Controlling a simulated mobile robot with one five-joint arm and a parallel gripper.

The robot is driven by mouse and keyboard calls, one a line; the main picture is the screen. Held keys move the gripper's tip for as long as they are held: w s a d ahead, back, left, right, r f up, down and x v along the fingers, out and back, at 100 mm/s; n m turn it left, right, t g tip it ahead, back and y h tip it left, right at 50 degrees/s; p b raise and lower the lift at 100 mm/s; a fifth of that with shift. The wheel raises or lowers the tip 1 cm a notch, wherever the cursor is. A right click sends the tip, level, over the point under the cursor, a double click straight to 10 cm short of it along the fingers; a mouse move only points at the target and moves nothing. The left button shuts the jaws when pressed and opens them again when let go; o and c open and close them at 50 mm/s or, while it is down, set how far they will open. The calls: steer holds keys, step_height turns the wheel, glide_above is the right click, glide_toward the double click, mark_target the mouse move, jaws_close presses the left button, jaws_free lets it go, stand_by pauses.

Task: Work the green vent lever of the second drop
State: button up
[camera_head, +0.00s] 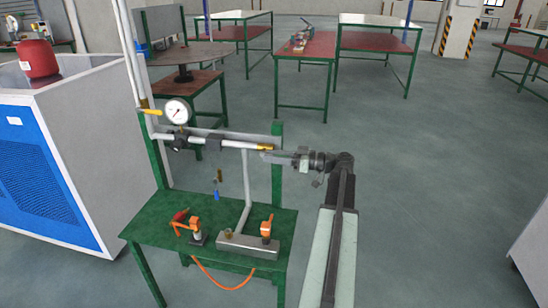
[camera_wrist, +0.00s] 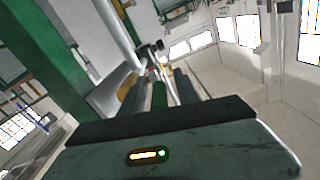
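My gripper (camera_head: 272,154) is at the right end of the grey horizontal pipe (camera_head: 225,143), by a brass fitting (camera_head: 264,147) and the green post. In the wrist view my gripper (camera_wrist: 158,90) points along the pipe (camera_wrist: 118,35). A narrow green strip (camera_wrist: 160,96) shows between its dark fingers; it may be the green vent lever, but I cannot tell whether they touch it. No green lever can be made out for certain in the head view, where my gripper covers the pipe's end.
A round gauge (camera_head: 177,111) and a yellow lever (camera_head: 151,111) sit at the pipe's left. Orange-handled parts (camera_head: 187,224) and a grey block (camera_head: 248,246) stand on the green table (camera_head: 150,222) below. A blue-white cabinet (camera_head: 60,150) stands left.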

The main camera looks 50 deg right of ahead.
steer(key=c, duration=0.8)
jaws_close()
stand_by(0.5)
